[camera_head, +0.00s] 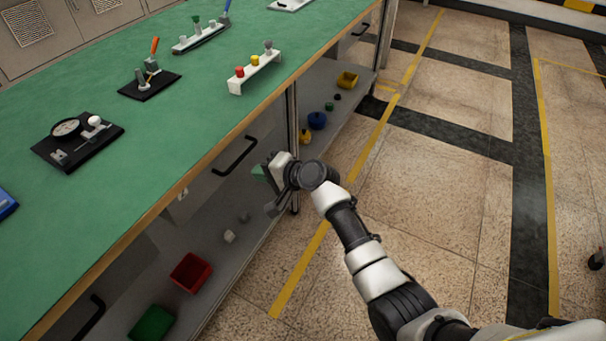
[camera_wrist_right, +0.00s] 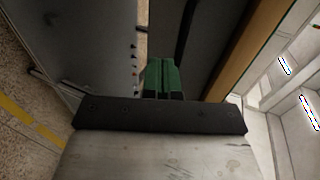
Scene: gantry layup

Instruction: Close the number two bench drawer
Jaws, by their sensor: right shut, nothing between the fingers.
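The green-topped bench (camera_head: 190,110) has dark drawer fronts under its wooden edge. One drawer front (camera_head: 215,170) with a black bar handle (camera_head: 235,156) is just left of my right gripper (camera_head: 261,173). I cannot read a number on it, and it looks near flush with the bench. My right gripper is shut and empty, below the bench edge. In the right wrist view its green fingertips (camera_wrist_right: 163,79) are together, close to the black handle (camera_wrist_right: 186,45) and the dark front (camera_wrist_right: 220,50). I cannot tell whether they touch. My left gripper is out of view.
Another black handle (camera_head: 90,318) is at lower left. A red bin (camera_head: 191,272) and a green bin (camera_head: 152,324) stand on the lower shelf. A bench leg (camera_head: 292,125) is beside my right gripper.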

